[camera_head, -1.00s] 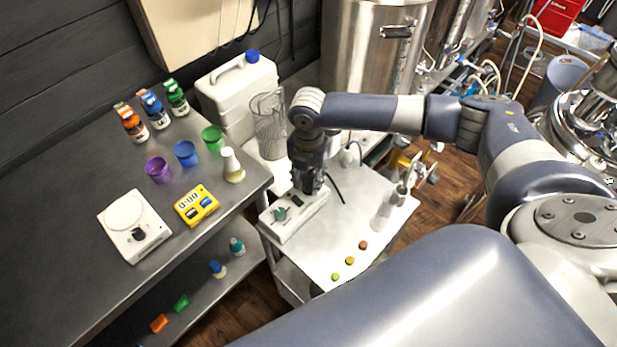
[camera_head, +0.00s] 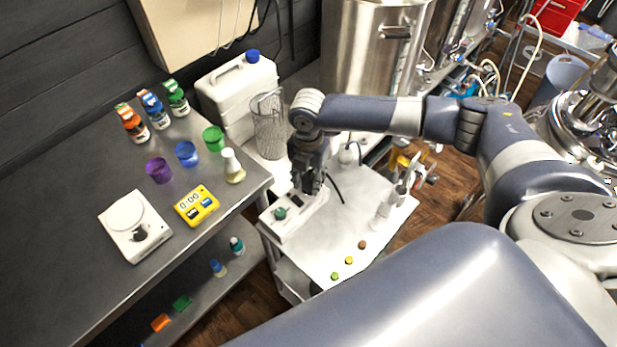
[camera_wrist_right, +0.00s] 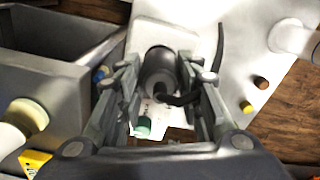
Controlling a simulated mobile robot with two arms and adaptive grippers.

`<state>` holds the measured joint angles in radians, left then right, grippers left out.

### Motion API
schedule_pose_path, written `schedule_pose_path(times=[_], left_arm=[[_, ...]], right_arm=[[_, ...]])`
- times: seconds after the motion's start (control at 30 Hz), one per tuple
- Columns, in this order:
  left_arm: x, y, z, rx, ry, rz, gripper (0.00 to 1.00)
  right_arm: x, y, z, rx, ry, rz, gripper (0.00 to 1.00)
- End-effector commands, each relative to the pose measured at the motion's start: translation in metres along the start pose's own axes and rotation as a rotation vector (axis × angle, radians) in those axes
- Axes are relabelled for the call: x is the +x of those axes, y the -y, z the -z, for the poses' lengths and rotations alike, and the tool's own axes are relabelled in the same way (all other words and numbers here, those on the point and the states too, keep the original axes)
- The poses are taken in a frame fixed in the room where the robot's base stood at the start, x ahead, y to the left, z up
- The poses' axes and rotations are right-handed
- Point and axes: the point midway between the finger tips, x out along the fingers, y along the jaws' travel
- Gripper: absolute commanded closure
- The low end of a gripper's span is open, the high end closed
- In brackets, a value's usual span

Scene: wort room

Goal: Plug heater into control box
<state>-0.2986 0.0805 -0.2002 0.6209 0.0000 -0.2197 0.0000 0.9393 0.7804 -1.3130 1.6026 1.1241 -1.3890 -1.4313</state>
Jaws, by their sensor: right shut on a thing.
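The control box (camera_head: 292,222) is a low white box with a green knob (camera_head: 280,213), on a small white cart in the head view. My right gripper (camera_head: 311,190) points down over the box's far end. In the right wrist view the right gripper (camera_wrist_right: 160,88) is shut on a dark round plug (camera_wrist_right: 160,68), held between its fingers. A black cable (camera_wrist_right: 185,99) comes off the plug. The green knob (camera_wrist_right: 143,127) shows just below it. The socket is mostly hidden, and I cannot tell whether the plug touches it. My left gripper is out of view.
The white cart top (camera_head: 330,250) holds small coloured pieces and pale bottles (camera_head: 385,208).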

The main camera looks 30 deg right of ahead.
Motion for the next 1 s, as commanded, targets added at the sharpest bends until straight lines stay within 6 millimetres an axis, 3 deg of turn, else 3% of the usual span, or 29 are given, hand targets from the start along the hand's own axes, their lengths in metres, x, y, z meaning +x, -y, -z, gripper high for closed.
schedule_pose_path(times=[1.0], left_arm=[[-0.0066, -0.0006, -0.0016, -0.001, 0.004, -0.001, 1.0]], right_arm=[[0.0026, 0.0, 0.0003, 0.0, 0.0, -0.001, 0.92]])
